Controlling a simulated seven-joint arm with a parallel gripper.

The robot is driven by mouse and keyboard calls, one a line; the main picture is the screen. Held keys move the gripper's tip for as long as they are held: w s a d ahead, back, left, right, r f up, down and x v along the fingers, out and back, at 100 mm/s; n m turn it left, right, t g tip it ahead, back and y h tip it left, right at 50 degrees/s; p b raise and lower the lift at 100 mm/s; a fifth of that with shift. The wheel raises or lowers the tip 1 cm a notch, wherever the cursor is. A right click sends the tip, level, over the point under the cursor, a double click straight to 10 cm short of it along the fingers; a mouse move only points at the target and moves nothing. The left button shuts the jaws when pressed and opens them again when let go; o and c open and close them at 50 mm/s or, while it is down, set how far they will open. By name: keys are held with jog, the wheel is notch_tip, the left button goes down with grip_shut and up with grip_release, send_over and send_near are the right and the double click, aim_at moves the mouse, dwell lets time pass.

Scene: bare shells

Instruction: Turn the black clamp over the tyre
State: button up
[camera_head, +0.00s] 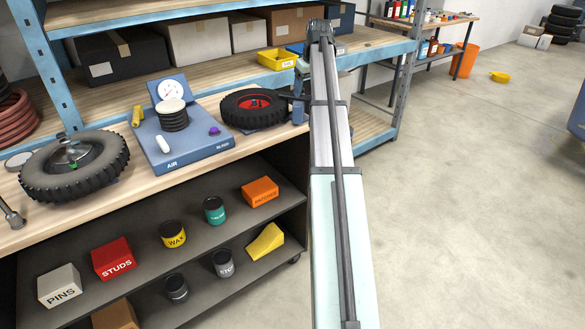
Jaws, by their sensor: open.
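A small black tyre with a red hub (233,108) lies on the wooden workbench, right of the blue air unit. A larger knobbly tyre (107,176) with a silver hub lies at the bench's left. My arm reaches up from the bottom and bends down at the bench's right end. My gripper (287,98) is open, small and dark, close to the right side of the red-hubbed tyre. I cannot tell whether it touches anything. The black clamp does not stand out from the dark tyre and gripper there; my arm may hide part of it.
The blue air unit (198,150) with gauge and stacked discs stands between the tyres. A yellow tray (278,60) and boxes sit on the shelf behind. A blue upright (402,75) rises at right. Tins and small boxes fill the lower shelves.

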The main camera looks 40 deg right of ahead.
jog(key=s+a+f+g, duration=0.1)
jog(key=a+f, duration=0.2)
jog(key=f, duration=0.6)
jog(key=s+a+f+g, duration=0.1)
jog(key=s+a+f, duration=0.1)
jog(key=f, duration=0.6)
jog(key=s+a+f+m+g, duration=0.1)
jog(key=s+a+f, duration=0.1)
jog(key=a+f, duration=0.3)
notch_tip(320, 180, down, 5)
jog(key=shift+r+h, duration=0.2)
jog(key=shift+h, duration=0.1)
jog(key=shift+s+d, duration=0.1)
